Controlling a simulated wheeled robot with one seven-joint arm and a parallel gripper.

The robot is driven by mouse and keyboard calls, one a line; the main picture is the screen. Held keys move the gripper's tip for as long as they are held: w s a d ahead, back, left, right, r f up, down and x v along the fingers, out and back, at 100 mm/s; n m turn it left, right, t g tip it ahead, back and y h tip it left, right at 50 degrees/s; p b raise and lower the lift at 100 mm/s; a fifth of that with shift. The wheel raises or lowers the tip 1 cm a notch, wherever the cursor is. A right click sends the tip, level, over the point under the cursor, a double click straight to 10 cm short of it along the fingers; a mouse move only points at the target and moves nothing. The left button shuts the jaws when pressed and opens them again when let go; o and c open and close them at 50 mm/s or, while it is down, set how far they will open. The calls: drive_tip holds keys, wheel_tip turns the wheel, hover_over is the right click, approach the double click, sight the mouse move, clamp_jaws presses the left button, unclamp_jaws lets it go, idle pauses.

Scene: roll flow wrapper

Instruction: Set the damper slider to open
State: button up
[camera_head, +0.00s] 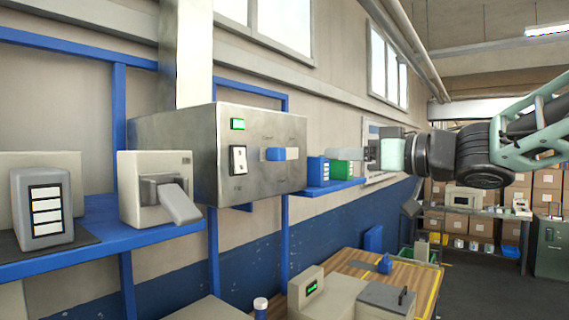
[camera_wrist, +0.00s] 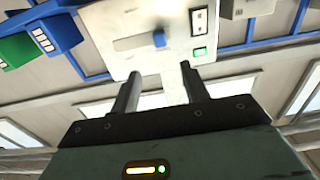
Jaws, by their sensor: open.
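The damper slider has a blue knob (camera_head: 275,154) on the front of a metal control box (camera_head: 165,150). A pale slot runs to the right of the knob in the head view. The wrist view shows the panel upside down, with the knob (camera_wrist: 158,39) near the right end of the slot (camera_wrist: 130,43). The small labels above the slider are too blurred to read. My gripper (camera_head: 345,154) is to the right of the box, apart from the slider. Its two fingers (camera_wrist: 160,70) are spread and empty, pointing toward the panel.
The box also has a rocker switch (camera_head: 238,160) and a green display (camera_head: 237,124). Open space lies before the panel.

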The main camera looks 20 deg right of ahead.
sight(284, 153)
drive_tip(key=b+x, duration=0.4)
drive_tip(key=x, duration=1)
drive_tip(key=shift+w+a, duration=0.1)
drive_tip(key=shift+w, duration=0.05)
